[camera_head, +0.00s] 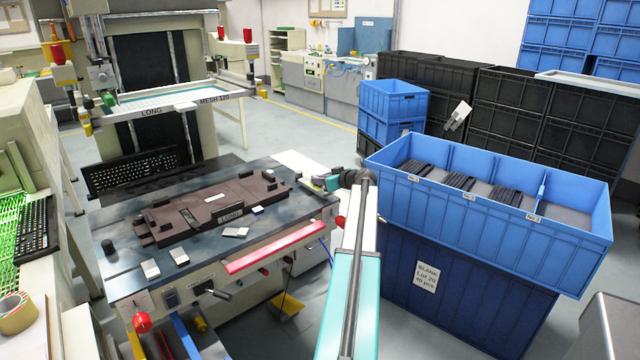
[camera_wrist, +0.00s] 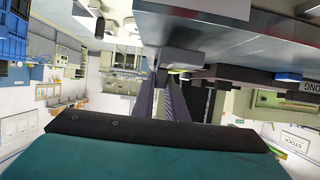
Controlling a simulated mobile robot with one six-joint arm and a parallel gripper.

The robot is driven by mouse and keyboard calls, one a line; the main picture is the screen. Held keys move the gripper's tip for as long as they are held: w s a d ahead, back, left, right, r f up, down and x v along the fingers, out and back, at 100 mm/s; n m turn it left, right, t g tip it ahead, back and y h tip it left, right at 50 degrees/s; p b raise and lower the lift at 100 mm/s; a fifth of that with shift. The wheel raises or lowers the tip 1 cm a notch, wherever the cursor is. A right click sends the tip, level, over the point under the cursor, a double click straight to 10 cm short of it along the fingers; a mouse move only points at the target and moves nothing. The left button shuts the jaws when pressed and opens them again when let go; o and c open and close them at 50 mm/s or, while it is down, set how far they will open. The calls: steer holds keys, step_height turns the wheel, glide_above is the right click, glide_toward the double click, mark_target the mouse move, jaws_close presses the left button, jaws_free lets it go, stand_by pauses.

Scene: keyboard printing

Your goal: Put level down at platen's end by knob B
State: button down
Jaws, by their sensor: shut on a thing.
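The platen (camera_head: 120,262) is the dark blue-grey table top in the head view, with a brown fixture (camera_head: 215,205) marked LONG on it. My gripper (camera_head: 331,183) is at the platen's right end, beside its edge. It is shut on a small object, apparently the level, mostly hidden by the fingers. In the wrist view, which looks upside down, the two dark fingers (camera_wrist: 172,100) meet near a grey block (camera_wrist: 182,62) close under the platen's light edge. Contact with the platen cannot be told. A red knob (camera_head: 340,221) shows below that end; its letter is unreadable.
Small metal blocks (camera_head: 150,269) lie along the platen's front. A blue divided crate (camera_head: 480,232) holding black parts stands close to the right of my arm. A screen frame marked MESH 120 (camera_head: 170,98) is above and behind.

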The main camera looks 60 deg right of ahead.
steer(key=shift+f, duration=0.65)
steer(key=shift+f, duration=0.15)
steer(key=c, duration=1.8)
jaws_free()
steer(key=shift+o, duration=0.2)
steer(key=shift+r, duration=0.2)
steer(key=shift+s+a, duration=0.15)
steer(key=shift+s, duration=0.15)
steer(key=b+v, duration=0.2)
steer(key=v, duration=0.9)
steer(key=shift+s+r, duration=0.1)
steer(key=shift+s, duration=0.15)
